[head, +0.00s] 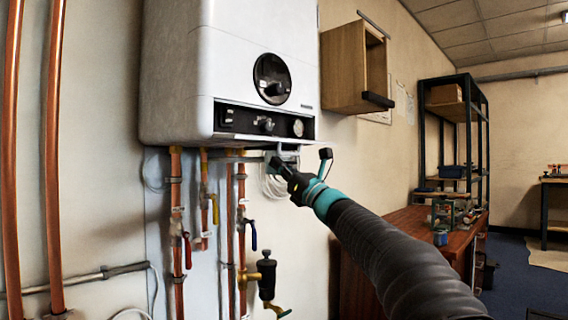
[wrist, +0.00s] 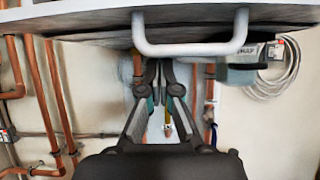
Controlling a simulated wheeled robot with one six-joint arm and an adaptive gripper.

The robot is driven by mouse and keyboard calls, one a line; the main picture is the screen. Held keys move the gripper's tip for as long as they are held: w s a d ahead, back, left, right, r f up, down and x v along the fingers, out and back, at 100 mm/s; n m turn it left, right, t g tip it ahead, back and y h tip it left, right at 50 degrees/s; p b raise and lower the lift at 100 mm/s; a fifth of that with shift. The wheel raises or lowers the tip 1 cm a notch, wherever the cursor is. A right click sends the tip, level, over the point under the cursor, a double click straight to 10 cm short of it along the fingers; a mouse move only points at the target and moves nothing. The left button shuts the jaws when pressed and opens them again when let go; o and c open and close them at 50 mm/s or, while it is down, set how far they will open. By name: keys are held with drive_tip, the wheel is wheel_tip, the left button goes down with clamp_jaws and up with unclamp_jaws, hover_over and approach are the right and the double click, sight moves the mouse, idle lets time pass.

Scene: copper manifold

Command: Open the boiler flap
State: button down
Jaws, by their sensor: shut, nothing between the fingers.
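The white boiler (head: 235,60) hangs on the wall in the head view, with a black control strip (head: 240,121) along its lower front. A pale loop handle (head: 288,148) shows under its lower front edge. In the wrist view the white handle (wrist: 190,49) hangs from a pale panel edge (wrist: 75,22) across the top; I cannot tell where the flap's outline runs or how far it is open. My gripper (head: 277,166) is just below the boiler near the handle. In the wrist view its fingertips (wrist: 160,66) are together and empty, just below the handle bar in the picture. Contact with the handle cannot be told.
Copper pipes with coloured valve levers (head: 213,205) run down the wall left of my gripper. A coiled pale cable (wrist: 282,75) hangs to the right. A wooden wall cabinet (head: 350,72) is right of the boiler, and a wooden bench (head: 400,225) stands below.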

drive_tip(key=w+a+f+b+v, duration=0.1)
drive_tip(key=b+v, duration=0.1)
drive_tip(key=v, duration=0.7)
wheel_tip(320, 180, down, 12)
drive_tip(key=s+a+n+g+h, duration=0.1)
drive_tip(key=a+n+g+h, duration=0.1)
drive_tip(key=n+g, duration=0.35)
drive_tip(key=s+f+n+g+h, duration=0.1)
drive_tip(key=s+f+n+h, duration=0.1)
drive_tip(key=s+f+n, duration=0.4)
drive_tip(key=s+f+n+g+h, duration=0.2)
drive_tip(key=s+f+n+h, duration=0.1)
drive_tip(key=f, duration=0.5)
drive_tip(key=s+d+f+n+g+h+p, duration=0.1)
drive_tip(key=s+d+f+n+h, duration=0.3)
drive_tip(key=s, duration=0.4)
drive_tip(key=s+d+f+n+g+h+p, duration=0.1)
drive_tip(key=s+d+f+n+g+h, duration=0.2)
drive_tip(key=s+d+f, duration=0.4)
drive_tip(key=s+d+n+t+h+p, duration=0.3)
drive_tip(key=s+d, duration=0.5)
drive_tip(key=s, duration=0.6)
drive_tip(key=shift+s+d+r+n+h, duration=0.2)
drive_tip(key=shift+r+n+h, duration=0.05)
drive_tip(key=shift+n+h, duration=0.5)
drive_tip(key=c, duration=1.2)
unclamp_jaws()
drive_tip(key=shift+s+r, duration=0.1)
drive_tip(key=shift+r, duration=0.3)
